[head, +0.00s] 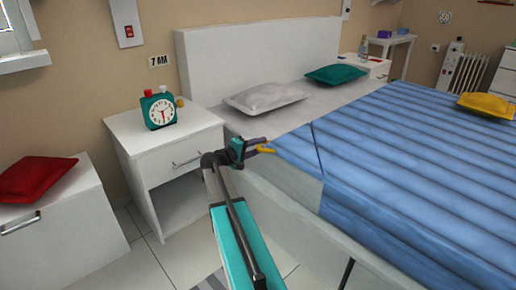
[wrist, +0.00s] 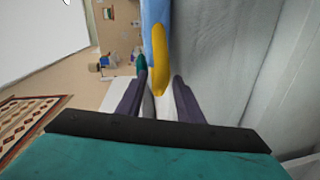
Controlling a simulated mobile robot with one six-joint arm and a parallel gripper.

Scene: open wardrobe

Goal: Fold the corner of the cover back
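The blue cover (head: 400,150) lies over the bed, its near-left corner beside the pillow end. A yellow tab (head: 266,149) shows at this corner, by my gripper's tips. In the wrist view the yellow tab (wrist: 160,60) extends from the blue cover (wrist: 155,13) into the space between my fingers. My gripper (head: 262,146) is at the bed's near side, and its two dark fingers also show apart in the wrist view (wrist: 160,82). The tab appears clear of both fingers. Whether it is gripped or touched is not evident in the head view.
A white nightstand (head: 135,138) with a teal clock (head: 159,110) stands left of my gripper. A grey pillow (head: 265,98) and a green pillow (head: 335,74) lie by the headboard (head: 255,55). A yellow pillow (head: 488,104) lies on the far side of the cover.

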